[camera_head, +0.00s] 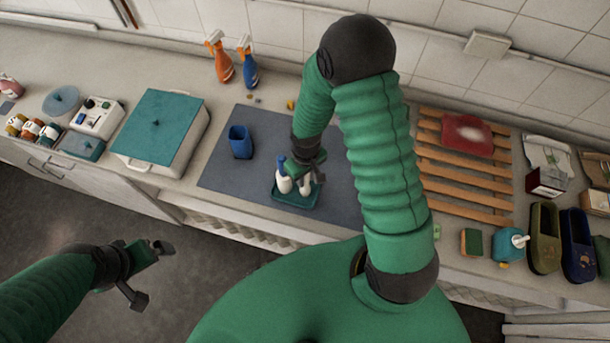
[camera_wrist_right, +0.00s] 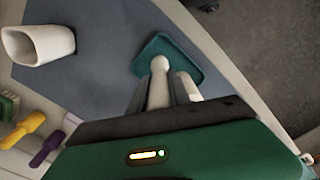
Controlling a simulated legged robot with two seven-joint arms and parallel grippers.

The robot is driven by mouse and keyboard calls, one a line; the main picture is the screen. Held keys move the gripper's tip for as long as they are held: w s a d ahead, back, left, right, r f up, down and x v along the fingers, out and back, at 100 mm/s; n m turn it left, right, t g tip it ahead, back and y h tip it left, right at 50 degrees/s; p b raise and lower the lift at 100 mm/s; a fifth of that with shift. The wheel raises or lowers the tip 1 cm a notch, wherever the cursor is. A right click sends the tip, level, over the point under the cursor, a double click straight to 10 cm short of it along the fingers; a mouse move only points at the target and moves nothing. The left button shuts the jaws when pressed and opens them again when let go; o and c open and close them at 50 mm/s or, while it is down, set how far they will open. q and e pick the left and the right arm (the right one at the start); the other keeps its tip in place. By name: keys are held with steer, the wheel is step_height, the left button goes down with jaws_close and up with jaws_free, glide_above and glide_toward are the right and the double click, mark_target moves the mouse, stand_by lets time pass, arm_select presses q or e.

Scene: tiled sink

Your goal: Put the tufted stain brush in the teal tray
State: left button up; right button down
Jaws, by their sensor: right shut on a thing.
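The teal tray (camera_head: 296,203) lies on the grey mat, and its far part shows in the wrist view (camera_wrist_right: 190,52). My right gripper (camera_head: 307,180) is low over the tray, pointing down. It is shut on a pale, round-ended piece (camera_wrist_right: 160,66), probably the tufted stain brush; its bristles are not clear. A second white piece with a blue top (camera_head: 283,183) is beside it at the tray's left. Whether the held piece touches the tray floor, I cannot tell. My left gripper (camera_head: 152,273) is open and empty above the floor, away from the counter.
A blue cup (camera_head: 240,142) stands left of the tray on the mat (camera_head: 220,175). A white bin with teal lid (camera_head: 157,124) is farther left. Spray bottles (camera_head: 221,60) stand by the wall. A wooden slatted rack (camera_head: 465,185) is right. Yellow (camera_wrist_right: 22,130) and purple (camera_wrist_right: 46,150) handles lie near.

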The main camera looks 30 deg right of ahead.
steer(key=c, duration=1.2)
jaws_free()
steer(key=shift+c, duration=0.2)
steer(key=shift+o, duration=0.2)
steer(key=shift+s+d, duration=0.1)
